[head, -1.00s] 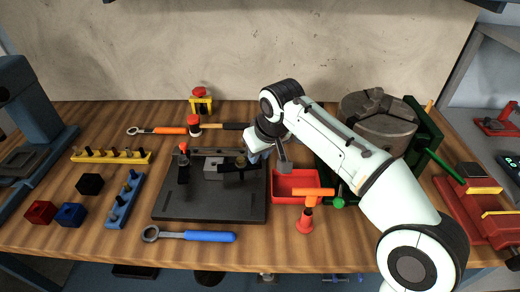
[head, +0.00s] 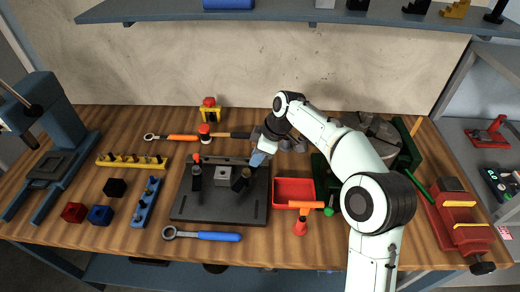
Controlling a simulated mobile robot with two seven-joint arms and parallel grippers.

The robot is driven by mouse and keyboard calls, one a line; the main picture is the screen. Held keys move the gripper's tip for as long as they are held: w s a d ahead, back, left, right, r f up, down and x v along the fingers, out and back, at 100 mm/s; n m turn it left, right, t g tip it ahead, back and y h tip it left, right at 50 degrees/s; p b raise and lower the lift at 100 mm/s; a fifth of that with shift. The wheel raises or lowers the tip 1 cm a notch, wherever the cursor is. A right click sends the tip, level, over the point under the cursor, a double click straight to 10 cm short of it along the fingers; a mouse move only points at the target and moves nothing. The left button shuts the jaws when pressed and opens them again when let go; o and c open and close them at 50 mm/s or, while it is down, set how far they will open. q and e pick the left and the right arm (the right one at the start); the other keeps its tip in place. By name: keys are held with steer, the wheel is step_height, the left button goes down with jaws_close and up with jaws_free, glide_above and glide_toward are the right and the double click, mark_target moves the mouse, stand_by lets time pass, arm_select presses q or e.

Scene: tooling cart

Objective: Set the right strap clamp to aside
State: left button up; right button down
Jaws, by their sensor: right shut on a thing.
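The dark fixture plate (head: 222,213) lies on the wooden bench with a grey block (head: 221,183) on it. The left strap clamp (head: 196,180), black with a red-topped knob, stands left of the block. The right strap clamp (head: 241,184), dark with a brass-coloured nut, is just right of the block and looks tilted. My right gripper (head: 256,160) reaches in from the right and is shut on the right strap clamp. Its fingertips are partly hidden, and whether the clamp still touches the plate cannot be told. My left gripper is out of view.
A red tray (head: 294,180) sits right of the plate, with an orange-handled tool (head: 301,220) before it. A blue-handled wrench (head: 205,235) lies in front. A yellow clamp (head: 209,110) and an orange-handled wrench (head: 183,138) are behind. A chuck (head: 371,133) stands back right.

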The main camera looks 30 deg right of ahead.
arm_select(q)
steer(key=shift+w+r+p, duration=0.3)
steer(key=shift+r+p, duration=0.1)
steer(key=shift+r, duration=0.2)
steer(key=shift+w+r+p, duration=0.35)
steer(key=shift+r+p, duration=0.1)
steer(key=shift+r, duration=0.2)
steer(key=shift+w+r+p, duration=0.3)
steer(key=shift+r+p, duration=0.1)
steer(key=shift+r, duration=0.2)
arm_select(e)
steer(key=shift+w+a+r+n+g+y, duration=0.15)
steer(key=shift+w+n, duration=0.15)
steer(key=shift+n, duration=0.35)
steer(key=shift+w+a+n+g+y, duration=0.15)
steer(key=shift+w+n, duration=0.15)
steer(key=shift+n, duration=0.35)
steer(key=shift+d, duration=0.1)
steer(key=c, duration=1.3)
jaws_free()
steer(key=shift+o, duration=0.2)
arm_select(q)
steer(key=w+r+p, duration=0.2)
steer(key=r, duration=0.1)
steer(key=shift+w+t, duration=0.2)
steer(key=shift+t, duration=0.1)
arm_select(e)
steer(key=v, duration=1.3)
steer(key=shift+r, duration=0.2)
steer(key=shift+f, duration=0.1)
